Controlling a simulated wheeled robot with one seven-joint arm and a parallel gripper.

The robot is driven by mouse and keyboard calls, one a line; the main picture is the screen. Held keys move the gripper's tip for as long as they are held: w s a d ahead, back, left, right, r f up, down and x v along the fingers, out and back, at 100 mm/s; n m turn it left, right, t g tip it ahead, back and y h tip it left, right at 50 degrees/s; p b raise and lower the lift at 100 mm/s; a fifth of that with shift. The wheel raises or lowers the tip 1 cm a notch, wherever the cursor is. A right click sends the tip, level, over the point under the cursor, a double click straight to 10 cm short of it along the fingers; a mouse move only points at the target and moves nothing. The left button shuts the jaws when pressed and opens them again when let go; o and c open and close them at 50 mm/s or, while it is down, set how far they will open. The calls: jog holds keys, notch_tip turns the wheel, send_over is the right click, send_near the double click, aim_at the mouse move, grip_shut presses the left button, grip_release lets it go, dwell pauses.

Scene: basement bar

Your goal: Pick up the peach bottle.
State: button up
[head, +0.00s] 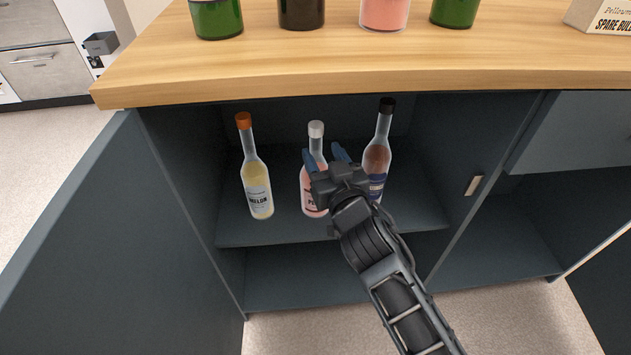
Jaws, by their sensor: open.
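The peach bottle (310,196) stands upright in the middle of the upper cabinet shelf. It has pink liquid, a white cap and a label of which only the first letters show. My gripper (325,156) is open, with its two blue fingers pointing into the cabinet at the height of the bottle's neck and shoulder. The fingers appear on either side of the neck in the picture. I cannot tell how far in front of the bottle they are. My gripper and wrist hide the right part of the bottle.
A yellow bottle (257,187) with an orange cap stands left on the shelf (285,232). A dark-capped bottle (377,160) stands close right, partly behind my gripper. The wooden countertop (300,70) overhangs the cabinet and holds several bottles. An open door (80,230) flanks the left.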

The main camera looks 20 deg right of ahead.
aim_at(318, 147)
jog(key=w, duration=0.4)
jog(key=shift+w, duration=0.1)
grip_shut()
dwell(0.4)
dwell(0.7)
jog(key=shift+r, duration=0.25)
